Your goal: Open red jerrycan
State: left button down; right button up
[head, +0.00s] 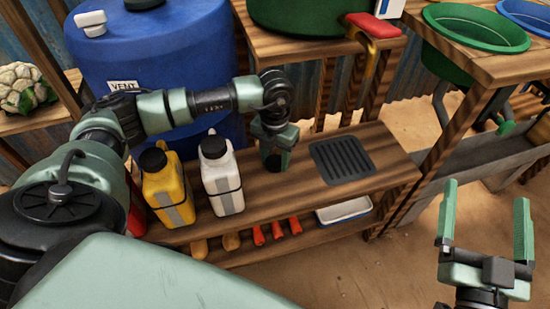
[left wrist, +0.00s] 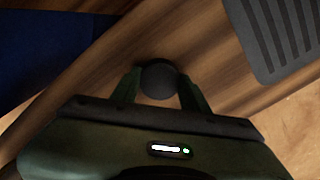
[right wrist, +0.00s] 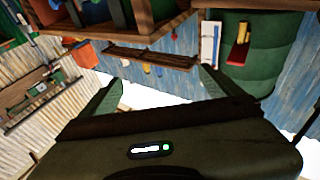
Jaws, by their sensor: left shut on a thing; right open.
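The red jerrycan (head: 137,216) shows only as a red strip left of the yellow jerrycan in the head view; my left arm hides its top. My left gripper (head: 272,162) points down over the bench, between the white jerrycan and the black slotted mat. It is shut on a dark round cap (left wrist: 158,80), seen between its fingers in the left wrist view. I cannot tell whether the cap touches the bench. My right gripper (head: 484,225) is open and empty, off to the right, above the floor.
The yellow jerrycan (head: 169,186) and white jerrycan (head: 221,178), both black-capped, stand on the wooden bench (head: 385,150). The black slotted mat (head: 342,159) lies bare. A blue barrel (head: 160,60) stands behind. Orange-red tools (head: 277,230) and a white tray (head: 343,211) sit on the lower shelf.

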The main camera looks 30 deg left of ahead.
aim_at(275, 161)
jog(key=shift+r, duration=0.1)
pick_arm(q)
jog(key=shift+f, duration=0.1)
jog(key=c, duration=0.7)
grip_release()
jog(key=shift+c, duration=0.2)
pick_arm(e)
jog(key=shift+s+r, duration=0.1)
jog(key=shift+r, duration=0.15)
pick_arm(q)
notch_tip(275, 161, up, 6)
jog(key=shift+r+p, duration=0.1)
jog(key=shift+p, duration=0.8)
notch_tip(275, 161, up, 6)
jog(key=p, duration=0.1)
pick_arm(e)
notch_tip(275, 161, down, 15)
jog(key=s+d+g+h, duration=0.2)
jog(key=g, duration=0.6)
jog(key=shift+s+d+r+h, duration=0.15)
jog(key=shift+s+d+h, duration=0.15)
jog(key=shift+s+d, duration=0.1)
